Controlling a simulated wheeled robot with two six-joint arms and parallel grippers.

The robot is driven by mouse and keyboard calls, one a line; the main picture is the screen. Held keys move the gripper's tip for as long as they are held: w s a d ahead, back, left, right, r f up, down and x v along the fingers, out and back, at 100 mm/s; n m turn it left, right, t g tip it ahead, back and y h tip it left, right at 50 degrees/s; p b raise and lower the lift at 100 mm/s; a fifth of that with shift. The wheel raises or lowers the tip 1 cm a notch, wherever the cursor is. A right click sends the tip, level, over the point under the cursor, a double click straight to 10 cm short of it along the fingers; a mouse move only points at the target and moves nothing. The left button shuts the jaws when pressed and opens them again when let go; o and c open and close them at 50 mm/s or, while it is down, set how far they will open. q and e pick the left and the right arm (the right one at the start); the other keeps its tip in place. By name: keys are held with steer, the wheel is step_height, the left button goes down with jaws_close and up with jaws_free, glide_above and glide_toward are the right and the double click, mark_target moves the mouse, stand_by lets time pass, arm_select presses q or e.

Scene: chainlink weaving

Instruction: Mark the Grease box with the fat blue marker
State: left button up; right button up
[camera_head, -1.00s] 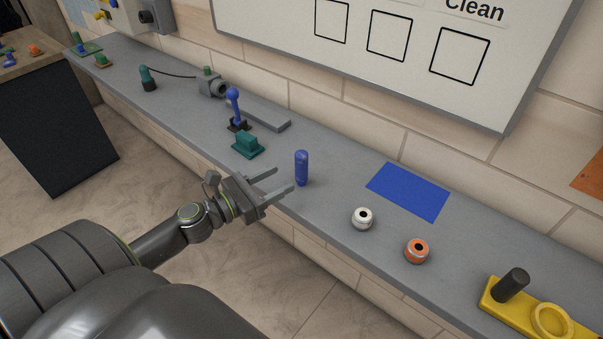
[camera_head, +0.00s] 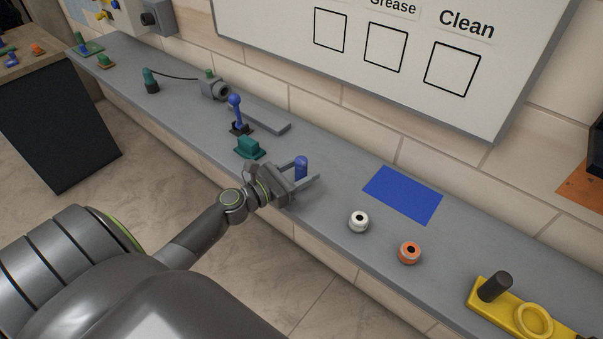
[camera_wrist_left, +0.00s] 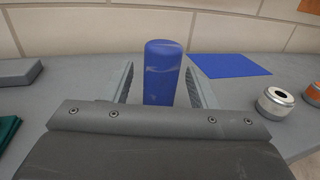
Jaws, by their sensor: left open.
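The fat blue marker (camera_head: 301,166) stands upright on the grey shelf, its lower part hidden by my gripper in the head view. My left gripper (camera_head: 312,170) is open, with one finger on each side of the marker. In the left wrist view the marker (camera_wrist_left: 162,72) stands between the two fingers, with a gap on both sides. The Grease box (camera_head: 386,47) is an empty black-outlined square on the whiteboard, under the partly cut-off word Grease. My right gripper is not in view.
A blue mat (camera_head: 403,194), a white ring-shaped piece (camera_head: 359,222) and an orange one (camera_head: 409,253) lie to the right on the shelf (camera_head: 340,235). A green block (camera_head: 249,148) and a blue-handled lever (camera_head: 236,112) stand left of the marker. A yellow holder (camera_head: 510,318) is at the right.

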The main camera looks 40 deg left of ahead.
arm_select(q)
steer(key=shift+c, duration=0.3)
steer(key=c, duration=1)
steer(key=shift+r, duration=0.1)
step_height(320, 180, up, 10)
steer(key=p, duration=0.6)
